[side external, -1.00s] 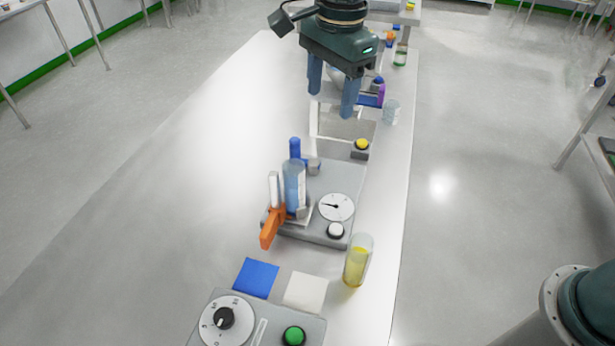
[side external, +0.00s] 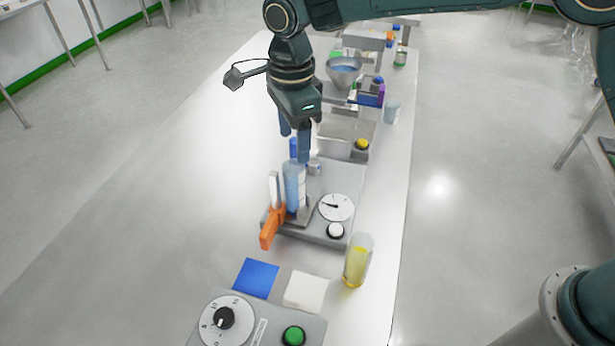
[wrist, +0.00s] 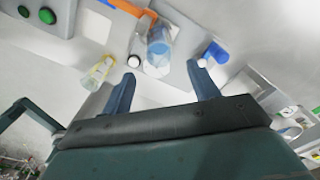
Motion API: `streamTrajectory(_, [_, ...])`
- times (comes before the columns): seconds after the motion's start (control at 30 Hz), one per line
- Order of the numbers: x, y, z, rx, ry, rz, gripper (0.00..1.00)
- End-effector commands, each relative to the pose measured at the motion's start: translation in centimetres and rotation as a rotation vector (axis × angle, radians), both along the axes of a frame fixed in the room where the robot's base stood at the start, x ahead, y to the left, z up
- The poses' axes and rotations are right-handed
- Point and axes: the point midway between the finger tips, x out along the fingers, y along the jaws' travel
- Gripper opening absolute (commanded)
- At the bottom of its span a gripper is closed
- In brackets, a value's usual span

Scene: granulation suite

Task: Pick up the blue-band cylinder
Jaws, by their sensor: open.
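The tall clear cylinder with blue in it (side external: 294,190), which I take as the blue-band cylinder, stands upright on a grey dial unit (side external: 330,180). It also shows in the wrist view (wrist: 160,47), ahead of the fingers. My gripper (side external: 295,146) points down just above and behind this cylinder in the side view. In the wrist view its two blue fingers (wrist: 162,72) are spread apart with nothing between the tips. I see no contact with the cylinder.
An orange-handled item (side external: 272,228) and a white upright piece (side external: 274,188) stand close beside the cylinder. A small blue object (wrist: 215,52) is near one finger. A yellow-liquid cylinder (side external: 358,262) stands at the table's right edge. The table's left side (side external: 190,170) is clear.

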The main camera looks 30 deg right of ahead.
Motion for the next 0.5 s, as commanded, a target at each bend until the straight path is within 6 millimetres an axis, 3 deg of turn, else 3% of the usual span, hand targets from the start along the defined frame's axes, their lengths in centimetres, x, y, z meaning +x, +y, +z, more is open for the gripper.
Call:
streamTrajectory(0.2, [0.0,0.0,-3.4,-0.002,0.002,0.0,0.6])
streamTrajectory(0.5, [0.0,0.0,-5.4,0.0,0.0,0.001,0.6])
